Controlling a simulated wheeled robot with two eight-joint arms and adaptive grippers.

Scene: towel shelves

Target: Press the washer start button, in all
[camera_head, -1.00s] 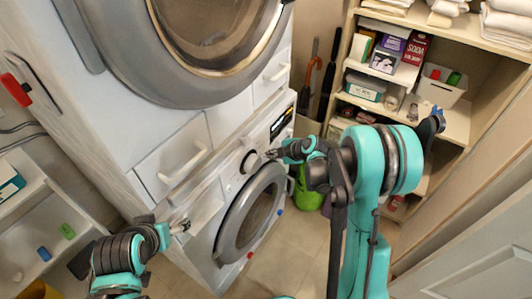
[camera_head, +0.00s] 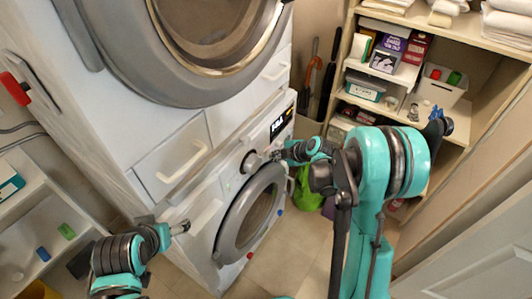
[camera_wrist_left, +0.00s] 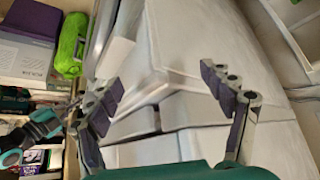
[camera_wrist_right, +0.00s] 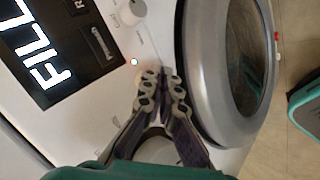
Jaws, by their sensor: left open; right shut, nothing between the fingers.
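The washer (camera_head: 205,235) is the lower white machine, with a round grey door (camera_head: 250,210). Its panel display (camera_wrist_right: 62,45) is lit and reads "FILL" in the right wrist view. A small light (camera_wrist_right: 134,61) glows on the panel beside the display. My right gripper (camera_wrist_right: 162,75) is shut and empty, its fingertips at the panel between that light and the door rim. I cannot tell if they touch, and they hide the panel under them. The start button cannot be clearly made out. My left gripper (camera_wrist_left: 160,82) is open and empty near the machine's white front.
A second machine (camera_head: 215,45) sits above the washer. Shelves with towels, boxes and a white bin (camera_head: 440,86) stand at the right. A low white shelf (camera_head: 35,225) is at the left. A green bag (camera_head: 308,188) lies on the floor beyond the washer.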

